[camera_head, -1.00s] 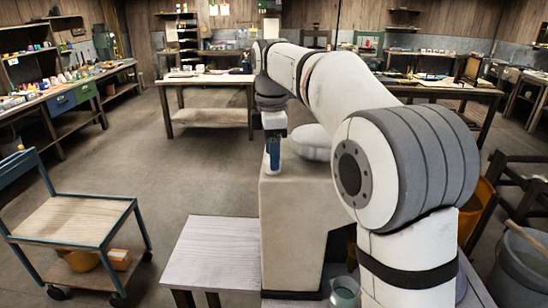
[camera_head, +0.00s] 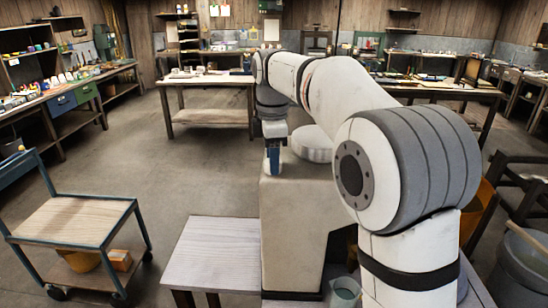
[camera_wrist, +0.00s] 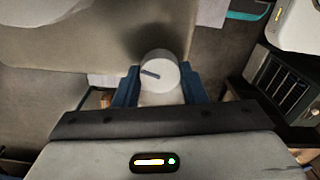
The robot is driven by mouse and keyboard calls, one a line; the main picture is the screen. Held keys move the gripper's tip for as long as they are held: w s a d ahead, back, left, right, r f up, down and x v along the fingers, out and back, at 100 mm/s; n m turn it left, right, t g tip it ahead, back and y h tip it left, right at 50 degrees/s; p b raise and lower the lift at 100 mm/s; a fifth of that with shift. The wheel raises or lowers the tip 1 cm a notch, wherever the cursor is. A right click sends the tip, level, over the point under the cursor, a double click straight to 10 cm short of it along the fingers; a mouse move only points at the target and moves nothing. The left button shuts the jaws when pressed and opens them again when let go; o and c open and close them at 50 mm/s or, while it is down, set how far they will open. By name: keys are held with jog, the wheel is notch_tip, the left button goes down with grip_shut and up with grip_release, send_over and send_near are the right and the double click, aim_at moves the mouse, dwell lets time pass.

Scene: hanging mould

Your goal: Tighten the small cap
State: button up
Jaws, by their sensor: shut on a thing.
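The small cap (camera_wrist: 161,71) is a pale round cylinder with a dark line marked on its top, seen in the wrist view. My gripper (camera_wrist: 158,88) is shut on it, with one blue finger against each side. In the head view my gripper (camera_head: 273,160) points down at the top of a pale box-like block (camera_head: 292,225), near its left edge. The cap is too small and covered to make out there. Whether its lower edge sits flush is hidden.
A larger pale round piece (camera_head: 313,146) stands on the block just right of my gripper. A low wooden table (camera_head: 212,252) is in front at left. A wheeled cart (camera_head: 75,220) stands farther left. The floor between is clear.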

jog(key=shift+m, duration=0.3)
jog(key=m+p, duration=0.1)
jog(key=m, duration=0.1)
jog(key=shift+r+m+p, duration=0.1)
jog(key=shift+m+p, duration=0.2)
jog(key=shift+p, duration=0.05)
jog(key=m+p, duration=0.1)
jog(key=m, duration=0.3)
jog(key=shift+m+p, duration=0.3)
jog(key=shift+p, duration=0.05)
jog(key=m+p, duration=0.1)
jog(key=m, duration=0.2)
jog(key=shift+m+p, duration=0.35)
jog(key=shift+m, duration=1.75)
jog(key=o, duration=1)
